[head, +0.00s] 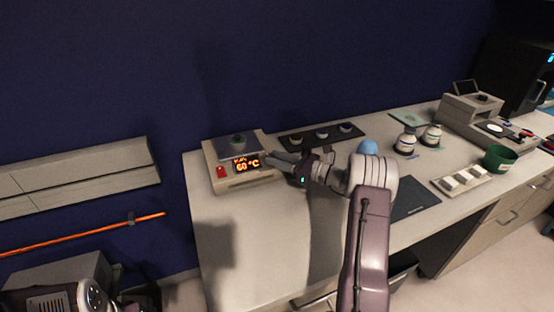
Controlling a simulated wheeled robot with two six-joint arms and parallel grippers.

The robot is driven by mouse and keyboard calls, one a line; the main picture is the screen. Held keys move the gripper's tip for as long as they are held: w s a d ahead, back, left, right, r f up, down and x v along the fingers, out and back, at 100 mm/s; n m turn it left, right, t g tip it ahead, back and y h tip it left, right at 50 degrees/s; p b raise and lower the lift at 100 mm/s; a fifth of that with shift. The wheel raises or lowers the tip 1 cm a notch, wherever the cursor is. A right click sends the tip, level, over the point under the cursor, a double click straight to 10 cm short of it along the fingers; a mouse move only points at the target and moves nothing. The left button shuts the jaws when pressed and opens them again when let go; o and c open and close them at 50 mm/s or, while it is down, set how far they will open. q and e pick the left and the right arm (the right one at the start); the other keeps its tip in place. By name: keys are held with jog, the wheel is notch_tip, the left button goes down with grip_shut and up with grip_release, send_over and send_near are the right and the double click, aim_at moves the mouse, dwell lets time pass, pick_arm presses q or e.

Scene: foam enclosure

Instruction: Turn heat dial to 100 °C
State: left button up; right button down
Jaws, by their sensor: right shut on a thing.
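The hotplate (237,186) is a beige box at the left end of the bench, with a dark top plate and a small dark round item with green on it. Its orange display (246,163) reads 60 °C, and a red switch (221,171) sits to the left of it. My right gripper (271,160) reaches in from the right to the front face, just right of the display. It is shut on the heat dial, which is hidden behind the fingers.
A black tray (292,141) with several small round items lies behind my right gripper. A dark mat (413,201), two white jars (405,143), a green pot (499,158) and a beige scale-like device (470,110) stand to the right. The bench front left is clear.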

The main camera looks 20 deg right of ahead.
jog(key=shift+s+a+f+m+t+h+b, duration=0.1)
jog(key=shift+a+m+t+h+b, duration=0.2)
jog(key=shift+m+t+h, duration=0.45)
jog(key=shift+s+a+f+m+t+h+b, duration=0.1)
jog(key=shift+m+t+h+b, duration=0.3)
jog(key=shift+h, duration=0.55)
jog(key=m+h+b, duration=0.1)
jog(key=m+t+h+b, duration=0.1)
jog(key=h, duration=0.1)
jog(key=m+h+b, duration=0.1)
jog(key=h+b, duration=0.1)
jog(key=shift+a+m, duration=0.25)
jog(key=shift+a, duration=0.05)
jog(key=shift+s+r+m+t+h+b, duration=0.15)
jog(key=shift+m+t+h+b, duration=0.1)
jog(key=shift+m+h+b, duration=0.7)
jog(key=shift+h, duration=0.35)
jog(key=shift+r, duration=0.1)
jog(key=c, duration=1.1)
grip_release()
